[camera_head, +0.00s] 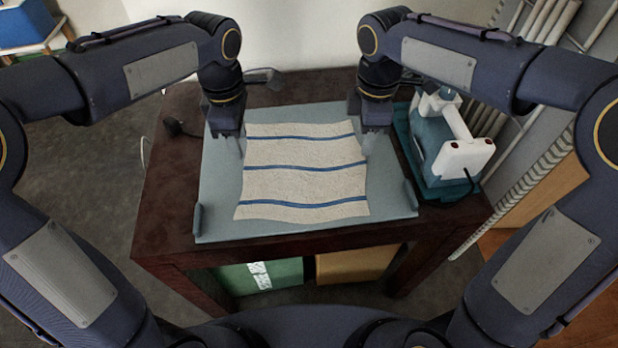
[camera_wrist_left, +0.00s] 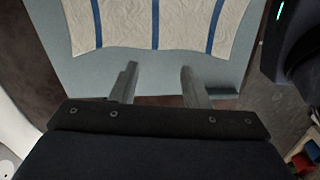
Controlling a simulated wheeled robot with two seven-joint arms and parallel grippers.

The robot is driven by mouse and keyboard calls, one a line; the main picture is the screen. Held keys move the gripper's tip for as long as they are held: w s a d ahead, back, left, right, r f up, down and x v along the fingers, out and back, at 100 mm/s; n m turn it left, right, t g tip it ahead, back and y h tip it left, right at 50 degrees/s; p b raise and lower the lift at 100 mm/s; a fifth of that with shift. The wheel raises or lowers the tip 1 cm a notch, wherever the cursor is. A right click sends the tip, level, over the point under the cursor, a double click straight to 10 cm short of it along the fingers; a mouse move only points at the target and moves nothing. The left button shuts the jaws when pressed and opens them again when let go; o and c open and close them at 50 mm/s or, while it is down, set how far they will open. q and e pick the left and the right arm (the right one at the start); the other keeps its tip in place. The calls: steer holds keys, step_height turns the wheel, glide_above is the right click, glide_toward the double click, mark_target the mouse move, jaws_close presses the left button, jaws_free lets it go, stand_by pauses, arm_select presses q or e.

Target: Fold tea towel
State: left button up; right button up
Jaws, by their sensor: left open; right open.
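A cream tea towel with blue stripes (camera_head: 303,183) lies spread flat on a pale blue-grey board (camera_head: 220,180). My left gripper (camera_head: 241,148) is at the towel's far left corner. In the left wrist view the left gripper (camera_wrist_left: 157,85) is open over the board, with nothing between its fingers, and the towel (camera_wrist_left: 180,22) lies just beyond the fingertips. My right gripper (camera_head: 366,146) is at the towel's far right corner. Its fingers are small and partly hidden in the head view, and no towel cloth looks lifted there.
The board rests on a dark wooden table (camera_head: 165,210). A white and teal device (camera_head: 455,150) stands on the table to the right of the board. A dark object (camera_head: 176,127) lies at the table's left. Green (camera_head: 258,275) and tan boxes (camera_head: 355,263) sit below.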

arm_select(q)
steer(key=shift+w+f, duration=0.3)
steer(key=shift+f, duration=0.55)
arm_select(e)
steer(key=shift+w+a+f, duration=0.3)
steer(key=shift+w+f, duration=0.25)
steer(key=shift+f, duration=0.25)
arm_select(q)
step_height(320, 180, down, 5)
arm_select(e)
glide_above(356, 165)
step_height(356, 165, down, 5)
arm_select(q)
steer(key=shift+f, duration=0.7)
arm_select(e)
steer(key=shift+f, duration=0.75)
arm_select(q)
steer(key=shift+s+f, duration=0.1)
steer(key=shift+f, duration=0.05)
arm_select(e)
steer(key=shift+f, duration=0.15)
arm_select(q)
steer(key=shift+c, duration=0.3)
arm_select(e)
steer(key=shift+c, duration=0.3)
arm_select(q)
jaws_close()
arm_select(e)
steer(key=shift+f, duration=0.1)
jaws_close()
